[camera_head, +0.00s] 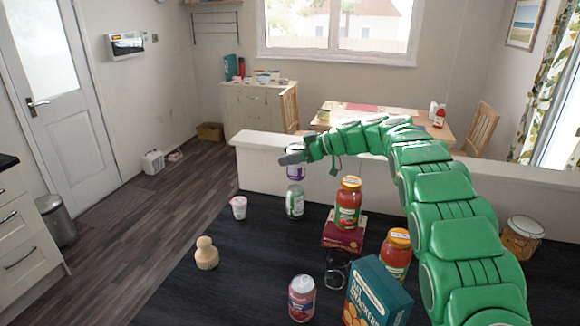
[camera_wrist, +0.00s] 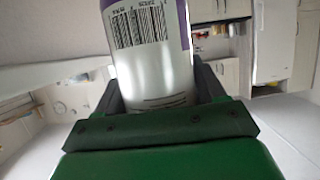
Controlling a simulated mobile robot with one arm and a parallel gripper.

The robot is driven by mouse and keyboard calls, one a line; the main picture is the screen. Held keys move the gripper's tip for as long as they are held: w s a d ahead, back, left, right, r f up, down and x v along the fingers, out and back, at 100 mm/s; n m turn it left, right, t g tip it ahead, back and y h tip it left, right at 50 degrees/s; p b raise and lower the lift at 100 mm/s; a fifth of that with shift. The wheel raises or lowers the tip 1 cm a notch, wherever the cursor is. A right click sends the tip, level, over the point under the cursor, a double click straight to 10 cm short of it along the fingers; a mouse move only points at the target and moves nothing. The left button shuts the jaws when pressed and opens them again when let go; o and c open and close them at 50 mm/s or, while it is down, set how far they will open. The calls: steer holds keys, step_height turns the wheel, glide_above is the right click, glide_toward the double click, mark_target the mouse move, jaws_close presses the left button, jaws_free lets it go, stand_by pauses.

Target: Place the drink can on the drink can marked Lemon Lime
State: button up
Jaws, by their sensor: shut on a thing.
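My gripper (camera_head: 293,157) is shut on a purple and white drink can (camera_head: 296,172). In the wrist view the held can (camera_wrist: 152,60) shows a barcode and a purple edge between the fingers. A green and silver drink can (camera_head: 295,201) stands upright on the dark counter (camera_head: 225,275); its lettering is too small to read. The held can is upright right above the green can in the head view. I cannot tell whether the two touch. A red and pink drink can (camera_head: 302,298) stands at the counter's front.
A yogurt cup (camera_head: 239,207) and a wooden figure (camera_head: 206,253) stand left of the green can. To the right are a sauce jar (camera_head: 348,203) on a dark red box (camera_head: 343,236), a glass (camera_head: 337,268), another jar (camera_head: 396,254) and a cracker box (camera_head: 378,293). A white ledge (camera_head: 262,150) runs behind.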

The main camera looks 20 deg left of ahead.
steer(key=shift+w+a+f, duration=0.25)
steer(key=shift+w+f, duration=0.25)
steer(key=shift+f, duration=1.65)
steer(key=shift+f, duration=0.15)
steer(key=o, duration=1.3)
steer(key=shift+d+r, duration=0.2)
steer(key=v, duration=1.1)
steer(key=shift+w+d+r, duration=0.1)
steer(key=shift+d+r, duration=0.1)
steer(key=shift+d, duration=0.05)
